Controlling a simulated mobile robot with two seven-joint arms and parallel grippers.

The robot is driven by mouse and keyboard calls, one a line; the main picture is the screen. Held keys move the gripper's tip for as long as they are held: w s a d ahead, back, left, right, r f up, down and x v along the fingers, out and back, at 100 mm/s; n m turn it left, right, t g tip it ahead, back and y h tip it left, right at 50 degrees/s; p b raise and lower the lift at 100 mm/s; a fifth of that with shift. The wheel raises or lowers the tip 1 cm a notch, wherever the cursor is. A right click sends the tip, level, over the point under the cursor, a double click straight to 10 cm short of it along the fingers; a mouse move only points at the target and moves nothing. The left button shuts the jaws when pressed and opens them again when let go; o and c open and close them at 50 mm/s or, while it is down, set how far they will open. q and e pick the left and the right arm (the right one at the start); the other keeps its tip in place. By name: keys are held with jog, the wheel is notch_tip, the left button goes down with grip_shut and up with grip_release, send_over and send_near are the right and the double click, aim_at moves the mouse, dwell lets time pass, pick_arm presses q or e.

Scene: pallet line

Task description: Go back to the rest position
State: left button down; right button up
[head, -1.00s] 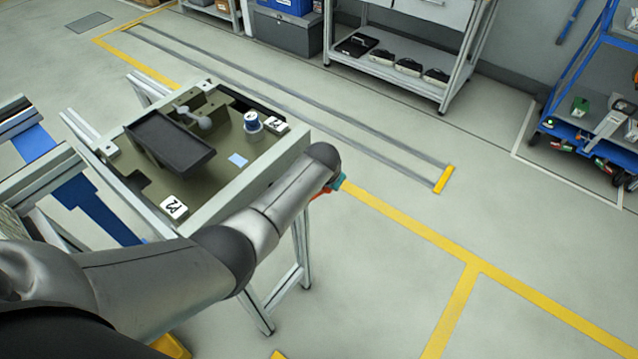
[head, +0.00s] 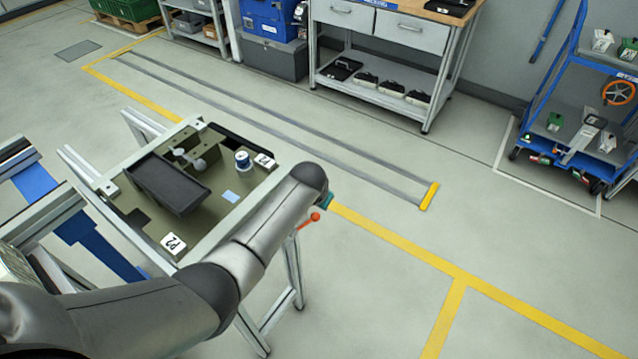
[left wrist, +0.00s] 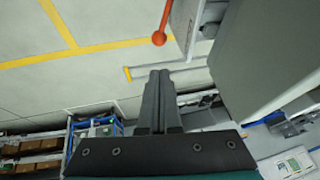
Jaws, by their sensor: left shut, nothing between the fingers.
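My left arm comes in from the left in the head view, stretched over the near right corner of the pallet stand (head: 215,240). The left gripper's fingers are hidden behind the wrist there. In the left wrist view my left gripper (left wrist: 158,76) is shut and empty, its two dark fingers together. An orange-knobbed lever (head: 315,217) shows just below the wrist in the head view. The knob (left wrist: 159,39) also shows beyond the fingertips in the left wrist view, apart from them. My right gripper is not in view.
On the stand are a black tray (head: 168,183), a blue-and-white spool (head: 243,160) and white number tags (head: 173,245). A workbench (head: 405,35) stands at the back, a blue trolley (head: 570,140) at right. The floor right of the stand is clear.

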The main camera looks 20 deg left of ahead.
pick_arm(q)
jog(key=w+p+v, duration=0.1)
jog(key=v, duration=0.5)
jog(key=shift+d+r+p, duration=0.25)
jog(key=shift+r+p, duration=0.1)
jog(key=shift+p, duration=0.05)
